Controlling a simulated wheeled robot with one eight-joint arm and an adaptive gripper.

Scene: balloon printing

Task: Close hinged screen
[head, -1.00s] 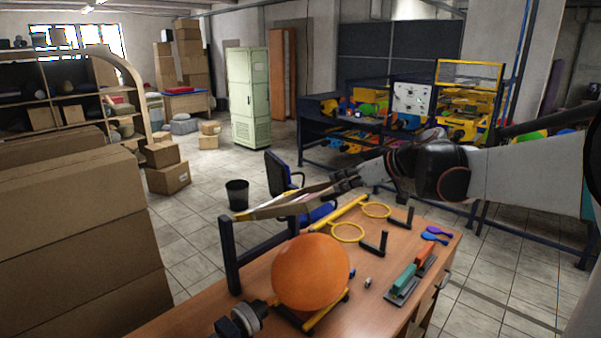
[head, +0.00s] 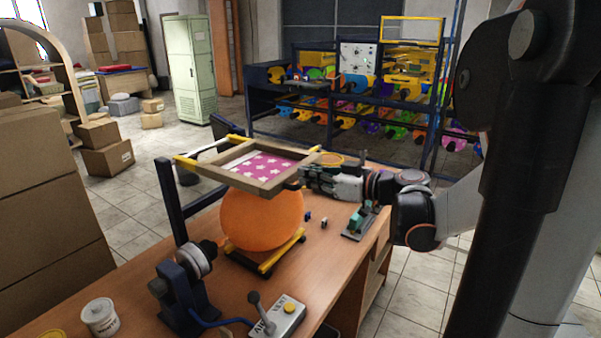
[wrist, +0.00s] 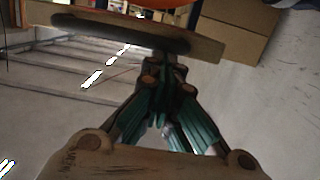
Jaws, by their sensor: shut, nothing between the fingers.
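The hinged screen (head: 268,186) has a wooden frame around a pink panel with white stars. In the head view it lies nearly flat over the top of the orange balloon (head: 262,222). The balloon sits on a yellow and black stand on the table. My gripper (head: 303,178) is shut and empty at the right edge of the frame, touching or very close to it. In the wrist view, my fingers (wrist: 165,62) are together beside the frame edge (wrist: 125,32), with a strip of orange above. Whether the panel touches the balloon is hidden.
The wooden table (head: 235,300) carries a control box (head: 277,318) with a lever and yellow button, a white tub (head: 99,317) and a green stapler-like tool (head: 358,220). A dark blue post (head: 170,200) stands left of the screen. Stacked cardboard is at far left.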

